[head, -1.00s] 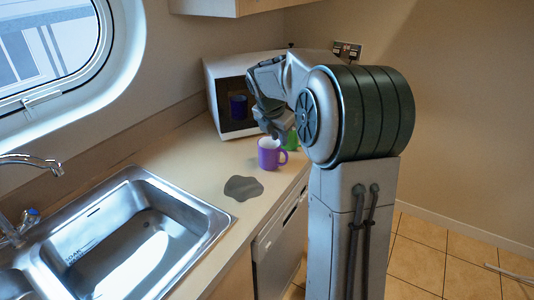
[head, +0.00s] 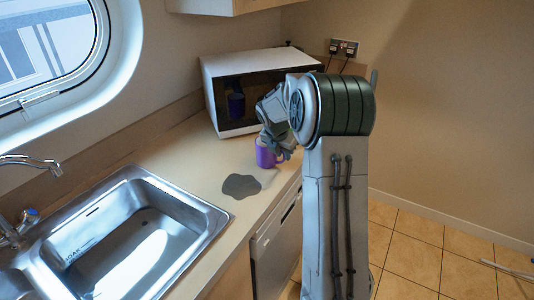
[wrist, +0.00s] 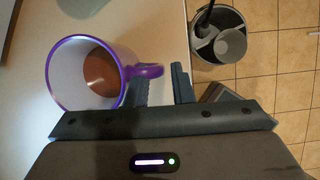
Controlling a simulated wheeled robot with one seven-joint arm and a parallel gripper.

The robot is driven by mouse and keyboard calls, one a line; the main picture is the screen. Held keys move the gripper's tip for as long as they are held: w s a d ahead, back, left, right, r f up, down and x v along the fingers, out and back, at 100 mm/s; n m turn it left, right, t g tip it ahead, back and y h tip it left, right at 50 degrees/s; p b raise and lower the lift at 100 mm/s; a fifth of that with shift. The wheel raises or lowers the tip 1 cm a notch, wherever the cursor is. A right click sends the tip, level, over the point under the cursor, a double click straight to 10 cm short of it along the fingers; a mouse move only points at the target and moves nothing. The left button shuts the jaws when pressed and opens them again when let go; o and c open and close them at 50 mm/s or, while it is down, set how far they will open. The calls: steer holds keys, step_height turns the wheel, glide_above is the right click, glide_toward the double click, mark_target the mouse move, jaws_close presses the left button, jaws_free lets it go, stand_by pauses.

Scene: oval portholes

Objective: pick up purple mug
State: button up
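The purple mug (head: 264,157) stands upright on the counter in front of the microwave; my gripper (head: 279,150) is lowered over its right side and hides part of it. In the wrist view the mug (wrist: 128,68) is seen from above, with a white inside and something brown at the bottom. Its handle points right, toward the space in front of my fingertips (wrist: 160,84). The two fingers are apart with a gap between them, one near the mug's wall and one beyond the handle's end. I cannot tell whether they touch the mug.
A microwave (head: 258,68) stands behind the mug. A flat dark grey patch (head: 241,186) lies on the counter (head: 205,160) in front of it. The sink (head: 125,235) is at the left. In the wrist view a round grey container (wrist: 222,40) is below, past the counter edge.

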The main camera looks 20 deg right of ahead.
steer(key=shift+x, duration=1.25)
jaws_close()
steer(key=shift+r, duration=0.1)
steer(key=shift+r, duration=0.15)
